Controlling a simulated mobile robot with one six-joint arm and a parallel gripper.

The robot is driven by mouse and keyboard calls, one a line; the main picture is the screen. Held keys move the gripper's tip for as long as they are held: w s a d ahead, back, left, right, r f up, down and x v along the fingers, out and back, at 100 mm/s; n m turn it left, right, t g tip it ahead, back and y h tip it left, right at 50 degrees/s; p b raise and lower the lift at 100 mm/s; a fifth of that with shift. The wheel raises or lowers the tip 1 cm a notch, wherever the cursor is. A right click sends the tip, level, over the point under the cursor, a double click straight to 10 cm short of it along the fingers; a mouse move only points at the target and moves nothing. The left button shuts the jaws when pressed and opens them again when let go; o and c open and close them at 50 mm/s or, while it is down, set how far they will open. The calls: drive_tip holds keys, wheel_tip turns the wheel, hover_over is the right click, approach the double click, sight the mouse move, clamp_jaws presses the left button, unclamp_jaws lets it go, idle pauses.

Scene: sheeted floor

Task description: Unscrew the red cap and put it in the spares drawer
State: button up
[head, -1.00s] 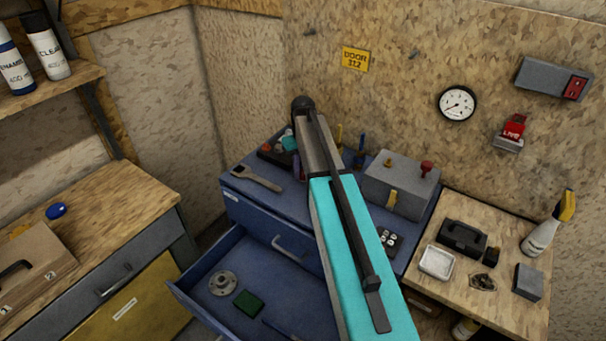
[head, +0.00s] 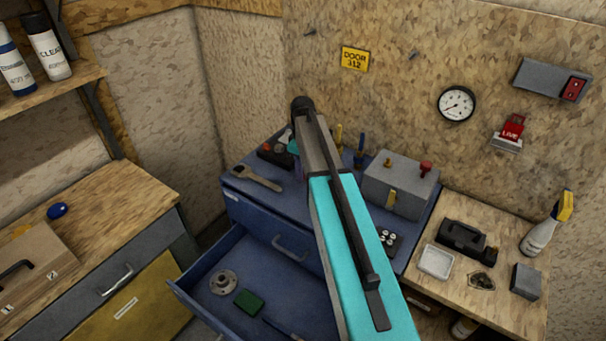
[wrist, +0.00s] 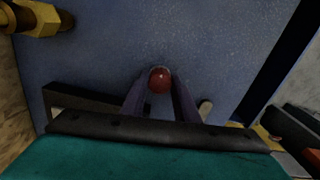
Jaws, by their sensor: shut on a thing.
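A small round red cap (wrist: 160,79) sits between the fingertips in the wrist view. My gripper (wrist: 160,88) is shut on it, with one dark finger on each side. Blue surface lies behind the cap; what is under the cap is hidden. In the head view, my arm covers the cap, and only a bit of my gripper (head: 297,165) shows at the arm's left edge, over the blue cabinet top. An open blue drawer (head: 205,263) juts out below, holding a grey flanged disc (head: 223,282) and a green block (head: 249,302). No label on it is readable.
A dark tray (head: 264,154) with small round parts and a wrench (head: 256,179) lie left of my gripper. A grey box with knobs (head: 400,184) stands to the right. A brass fitting (wrist: 36,18) shows in the wrist view's corner. The drawer's middle has free room.

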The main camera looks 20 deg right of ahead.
drive_tip(key=o, duration=1.2)
drive_tip(key=shift+c, duration=1)
drive_tip(key=m, duration=1)
drive_tip(key=shift+p, duration=0.4)
drive_tip(key=m, duration=0.4)
drive_tip(key=shift+m+p, duration=0.3)
drive_tip(key=shift+m, duration=2.4)
